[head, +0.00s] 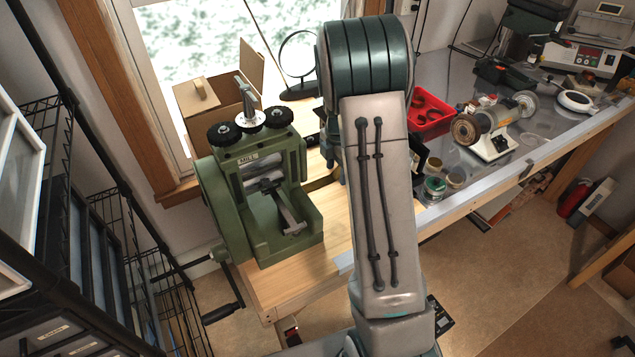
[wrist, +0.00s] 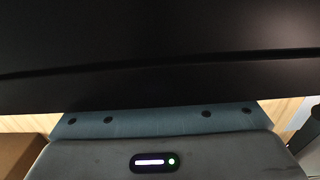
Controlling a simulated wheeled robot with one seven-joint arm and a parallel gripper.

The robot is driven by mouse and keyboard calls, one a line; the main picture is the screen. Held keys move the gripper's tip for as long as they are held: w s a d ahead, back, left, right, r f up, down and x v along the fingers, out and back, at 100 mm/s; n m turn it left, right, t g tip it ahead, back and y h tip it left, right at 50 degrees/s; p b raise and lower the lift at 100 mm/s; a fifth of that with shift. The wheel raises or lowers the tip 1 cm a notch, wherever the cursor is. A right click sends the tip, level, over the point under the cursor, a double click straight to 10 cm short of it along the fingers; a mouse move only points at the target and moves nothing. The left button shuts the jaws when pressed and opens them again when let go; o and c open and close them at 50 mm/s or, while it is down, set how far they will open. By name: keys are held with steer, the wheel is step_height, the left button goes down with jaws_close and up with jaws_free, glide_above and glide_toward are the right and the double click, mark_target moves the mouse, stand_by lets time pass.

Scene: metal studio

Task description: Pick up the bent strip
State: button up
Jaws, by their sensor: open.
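A grey metal piece with a bend (head: 289,214) lies on the front bed of the green mill (head: 290,243) in the head view. It looks like the bent strip, but it is small and I cannot be sure. My arm stands upright in the middle of the head view and bends over at the top. My gripper's fingers do not show in either view; in the head view my arm hides what is behind it. The wrist view holds a large dark surface and a grey-teal housing with a lit indicator, and no strip.
The mill stands on a wooden bench (head: 275,287), its crank (head: 223,306) at the front left. A cardboard box (head: 205,103) is behind it. A red tray (head: 429,112) and a bench grinder (head: 488,131) are to the right. Black shelving fills the left side.

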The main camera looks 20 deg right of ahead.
steer(key=c, duration=1.1)
steer(key=shift+r, duration=0.15)
